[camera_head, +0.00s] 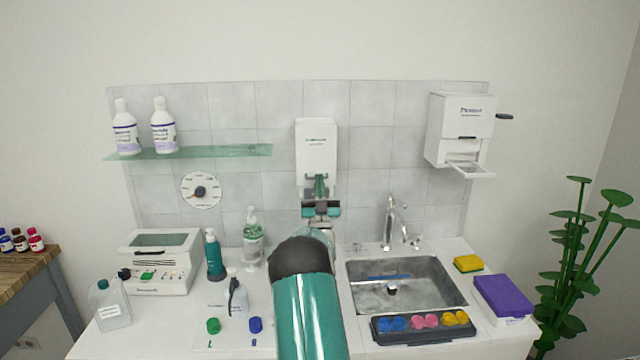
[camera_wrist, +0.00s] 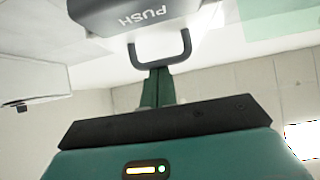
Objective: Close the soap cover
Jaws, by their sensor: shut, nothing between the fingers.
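The white soap dispenser (camera_head: 316,143) hangs on the tiled wall at the middle of the head view. Its grey part marked PUSH (camera_wrist: 140,12) shows upside down at the top of the wrist view, with a dark loop (camera_wrist: 160,50) in front of it. My gripper (camera_head: 320,180) is at the dispenser's lower end, in front of it. In the wrist view its green fingers (camera_wrist: 158,82) are together with nothing between them, and their tips are close to the loop. I cannot tell whether they touch it. Whether the cover is open or closed is unclear from these frames.
A glass shelf (camera_head: 200,152) with two white bottles is left of the dispenser. A white wall box (camera_head: 460,130) with an open flap is to the right. Below are a metal sink (camera_head: 440,290), a tap (camera_head: 388,222) and several bottles.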

